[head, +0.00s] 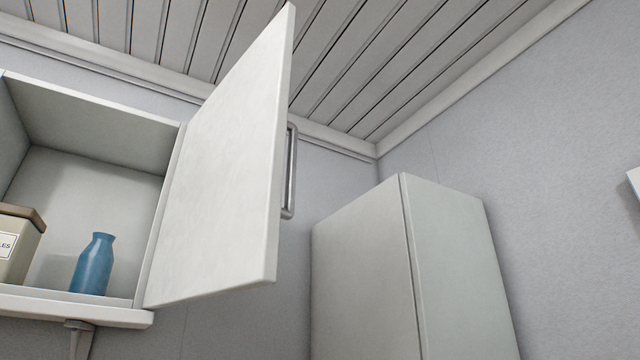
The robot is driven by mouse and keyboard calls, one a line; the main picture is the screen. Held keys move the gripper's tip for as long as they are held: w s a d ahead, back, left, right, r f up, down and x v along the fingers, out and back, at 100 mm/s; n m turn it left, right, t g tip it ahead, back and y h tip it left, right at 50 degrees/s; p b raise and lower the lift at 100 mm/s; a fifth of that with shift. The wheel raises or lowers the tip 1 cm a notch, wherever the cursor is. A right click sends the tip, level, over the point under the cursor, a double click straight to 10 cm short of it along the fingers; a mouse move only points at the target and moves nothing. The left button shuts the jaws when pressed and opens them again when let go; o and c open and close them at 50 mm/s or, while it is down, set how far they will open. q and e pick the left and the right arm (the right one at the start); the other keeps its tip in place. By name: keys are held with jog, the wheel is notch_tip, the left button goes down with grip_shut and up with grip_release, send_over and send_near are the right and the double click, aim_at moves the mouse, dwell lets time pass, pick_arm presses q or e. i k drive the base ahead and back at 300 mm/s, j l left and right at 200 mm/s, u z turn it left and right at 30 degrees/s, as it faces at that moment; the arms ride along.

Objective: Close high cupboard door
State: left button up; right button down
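The high cupboard (90,139) is on the wall at the left, and its left part is cut off by the frame edge. Its white door (222,170) stands open, hinged at the cupboard's right side and swung out toward me. A metal bar handle (290,172) is on the door's outer face, partly hidden behind the door's free edge. Neither of my grippers shows in the head view.
A blue bottle (93,266) and a beige box with a brown lid (18,245) stand inside the cupboard. A tall white cabinet (410,270) stands right of the door. A bracket (79,338) is under the cupboard. The ceiling is slatted.

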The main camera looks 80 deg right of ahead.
aim_at(219, 235)
jog(key=j+z, duration=0.1)
jog(key=z, duration=0.35)
jog(key=k+z, duration=0.15)
jog(key=z, duration=0.3)
